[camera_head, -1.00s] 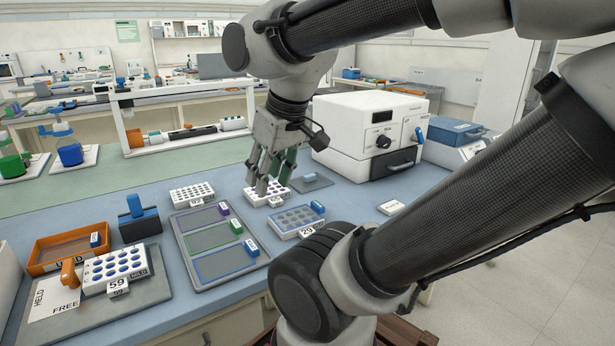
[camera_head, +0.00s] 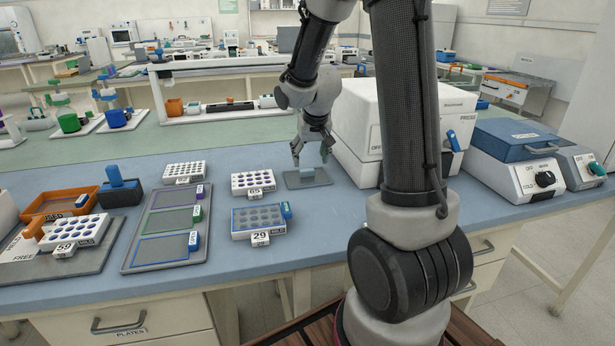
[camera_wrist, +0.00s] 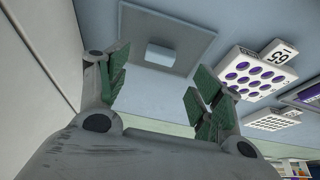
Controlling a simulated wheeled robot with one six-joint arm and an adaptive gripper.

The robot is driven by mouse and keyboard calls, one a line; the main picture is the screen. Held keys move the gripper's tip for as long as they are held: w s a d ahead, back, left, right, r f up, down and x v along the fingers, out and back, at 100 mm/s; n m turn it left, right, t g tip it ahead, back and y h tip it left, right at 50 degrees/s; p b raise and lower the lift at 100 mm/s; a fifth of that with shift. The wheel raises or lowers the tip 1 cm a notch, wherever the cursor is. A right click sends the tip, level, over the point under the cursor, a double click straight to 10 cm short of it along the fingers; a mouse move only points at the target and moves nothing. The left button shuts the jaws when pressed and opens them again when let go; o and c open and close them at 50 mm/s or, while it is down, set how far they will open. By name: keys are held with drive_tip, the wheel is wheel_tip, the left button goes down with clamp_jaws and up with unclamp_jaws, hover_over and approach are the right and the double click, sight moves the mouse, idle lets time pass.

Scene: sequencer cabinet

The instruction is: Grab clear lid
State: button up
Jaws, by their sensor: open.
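The clear lid (camera_head: 318,183) looks like a flat grey see-through square with a small pale block as its handle. It lies on the blue bench, left of the white machine. In the wrist view the lid (camera_wrist: 133,36) is at the top centre, with its handle (camera_wrist: 164,56) beyond the fingers. My gripper (camera_head: 311,157) is open and empty, pointing down just above the lid. In the wrist view its green-padded fingers (camera_wrist: 155,82) are spread wide, apart from the handle. Contact with the lid is not visible.
Plate 65 (camera_head: 252,183) stands left of the lid, and plate 29 (camera_head: 258,221) is nearer the front. The white machine (camera_head: 352,130) stands close on the right. A tray with coloured outlines (camera_head: 128,262) and plate 59 (camera_head: 78,231) are farther left.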

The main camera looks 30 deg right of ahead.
sight(307, 170)
drive_tip(key=x, duration=0.6)
drive_tip(key=shift+w+d+f, duration=0.1)
drive_tip(key=shift+w+f, duration=0.15)
drive_tip(key=shift+w, duration=0.05)
drive_tip(key=c, duration=1)
